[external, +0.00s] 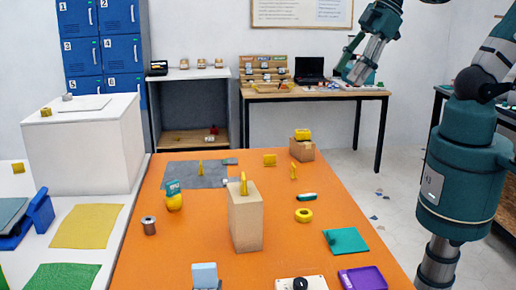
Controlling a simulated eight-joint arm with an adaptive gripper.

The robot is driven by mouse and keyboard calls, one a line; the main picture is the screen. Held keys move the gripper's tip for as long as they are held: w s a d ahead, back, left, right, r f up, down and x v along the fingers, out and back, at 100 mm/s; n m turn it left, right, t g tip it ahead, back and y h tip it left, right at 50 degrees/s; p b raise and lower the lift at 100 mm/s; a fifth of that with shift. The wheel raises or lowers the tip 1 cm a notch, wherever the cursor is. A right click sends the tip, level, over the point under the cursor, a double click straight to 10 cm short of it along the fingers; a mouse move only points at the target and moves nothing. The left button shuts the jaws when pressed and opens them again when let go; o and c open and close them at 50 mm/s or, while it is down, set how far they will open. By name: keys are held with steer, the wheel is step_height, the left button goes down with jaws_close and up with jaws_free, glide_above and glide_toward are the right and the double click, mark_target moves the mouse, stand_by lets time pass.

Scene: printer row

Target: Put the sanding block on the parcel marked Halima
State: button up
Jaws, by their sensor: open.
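I cannot pick out the sanding block for sure; small block-like things include a yellow block (270,160) at the back of the orange table and a pale blue block (204,275) at the front edge. A tall tan box (246,220) stands mid-table with a yellow item (243,183) on top. A smaller brown box (302,152) at the back right carries a yellow item (303,135). No name is readable on either box, so I cannot tell which is Halima's. My gripper (354,76) is open at the upper right, raised, apart from these things.
The orange table (180,255) also holds a grey mat (180,178), a yellow ring (304,215), a spool (149,226), a teal pad (346,241) and a purple tray (363,279). A white box (85,150) stands at left. Clear patches lie between items.

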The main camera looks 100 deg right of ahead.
steer(key=s+a+m, duration=0.2)
steer(key=s+a+r+m+t, duration=0.1)
steer(key=a, duration=0.1)
steer(key=shift+y, duration=0.3)
step_height(320, 180, down, 6)
steer(key=b, duration=0.6)
stand_by(1.3)
